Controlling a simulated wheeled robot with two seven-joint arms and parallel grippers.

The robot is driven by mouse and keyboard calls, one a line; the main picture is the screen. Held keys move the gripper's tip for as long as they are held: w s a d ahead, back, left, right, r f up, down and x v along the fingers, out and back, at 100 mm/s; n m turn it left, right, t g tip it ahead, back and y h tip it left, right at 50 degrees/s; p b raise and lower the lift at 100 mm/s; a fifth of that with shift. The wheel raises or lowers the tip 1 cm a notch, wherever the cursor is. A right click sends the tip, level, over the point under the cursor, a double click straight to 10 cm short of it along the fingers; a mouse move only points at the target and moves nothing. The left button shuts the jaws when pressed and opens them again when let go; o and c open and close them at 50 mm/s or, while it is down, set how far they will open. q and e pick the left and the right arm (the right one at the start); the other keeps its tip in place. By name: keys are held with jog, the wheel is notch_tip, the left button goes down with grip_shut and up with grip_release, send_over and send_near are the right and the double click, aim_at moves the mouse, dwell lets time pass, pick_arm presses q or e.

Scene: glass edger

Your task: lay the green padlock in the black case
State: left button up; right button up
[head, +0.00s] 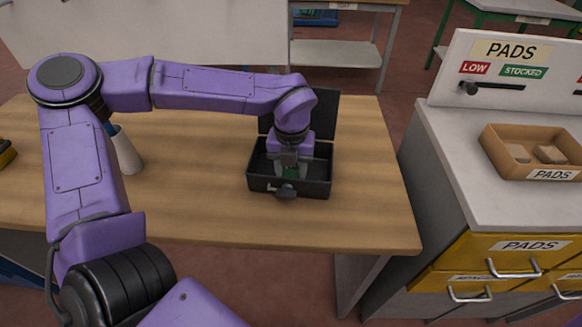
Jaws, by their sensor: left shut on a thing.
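The black case (319,187) stands open on the wooden table, its lid raised at the back and its latch at the front. My left gripper (290,173) points down into the case from above. It is shut on the green padlock (291,173), of which only a small green patch shows between the fingers, inside the case's outline. I cannot tell whether the padlock touches the case floor. My right gripper is not in view.
A white cup-like holder (126,152) stands on the table (200,205) at the left, close to my left arm. To the right, a grey counter carries a cardboard box (490,150) marked PADS, above yellow drawers (480,250). The table is bare around the case.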

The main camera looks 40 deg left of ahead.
aim_at(290, 174)
pick_arm(q)
jog(key=shift+s+r, duration=0.1)
jog(key=shift+s, duration=0.1)
jog(key=o, duration=1.1)
jog(key=shift+w+f, duration=0.15)
jog(key=shift+f, duration=0.1)
jog(key=shift+r, duration=0.1)
jog(key=shift+r, duration=0.35)
notch_tip(290, 174, up, 12)
jog(key=shift+f, duration=0.15)
